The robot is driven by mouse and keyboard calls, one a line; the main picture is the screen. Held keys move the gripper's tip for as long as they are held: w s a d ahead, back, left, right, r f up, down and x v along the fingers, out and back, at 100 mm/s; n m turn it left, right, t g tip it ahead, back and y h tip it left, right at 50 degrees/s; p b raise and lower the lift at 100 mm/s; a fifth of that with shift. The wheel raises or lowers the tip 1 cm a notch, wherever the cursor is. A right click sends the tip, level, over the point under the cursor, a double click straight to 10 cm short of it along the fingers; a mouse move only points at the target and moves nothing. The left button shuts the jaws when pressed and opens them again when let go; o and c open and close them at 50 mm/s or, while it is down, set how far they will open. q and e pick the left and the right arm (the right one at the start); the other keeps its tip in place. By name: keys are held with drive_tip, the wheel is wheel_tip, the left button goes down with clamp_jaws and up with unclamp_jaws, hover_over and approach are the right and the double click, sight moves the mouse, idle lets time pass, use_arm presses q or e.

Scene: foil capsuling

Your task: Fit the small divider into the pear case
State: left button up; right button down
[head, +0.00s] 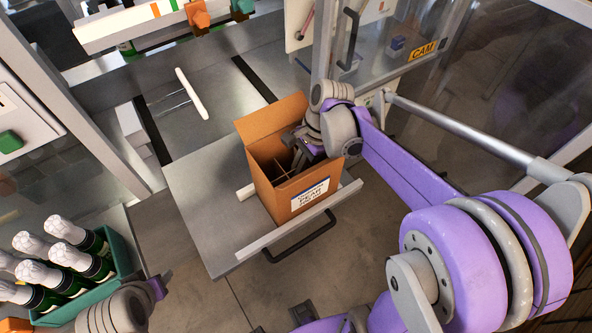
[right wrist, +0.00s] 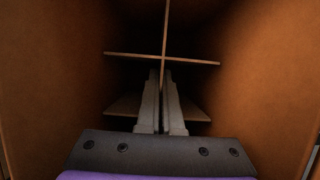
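The pear case (head: 262,183) is an open brown carton with a white and blue label, upright on the grey table. The small divider (head: 280,170), thin crossed brown panels, is inside the case; it also shows in the right wrist view (right wrist: 190,59). My right gripper (head: 298,160) reaches down into the case. In the right wrist view its two fingers (right wrist: 160,85) are close together with a divider panel between them. How deep the divider's lower edges sit is hidden in shadow. My left gripper's fingers are not visible; only part of that arm shows at bottom left.
The grey table (head: 205,200) has a pale front rail and dark handle (head: 300,245). A green crate (head: 118,240) of foil-topped bottles stands at lower left. A white bar (head: 191,93) lies behind the case. Frame posts and a glass panel stand around.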

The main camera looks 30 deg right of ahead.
drive_tip(key=shift+f, duration=0.2)
drive_tip(key=c, duration=1.1)
unclamp_jaws()
drive_tip(key=shift+r, duration=0.15)
drive_tip(key=v, duration=1.2)
drive_tip(key=shift+r+p, duration=0.15)
drive_tip(key=shift+p, duration=0.2)
drive_tip(key=shift+a, duration=0.15)
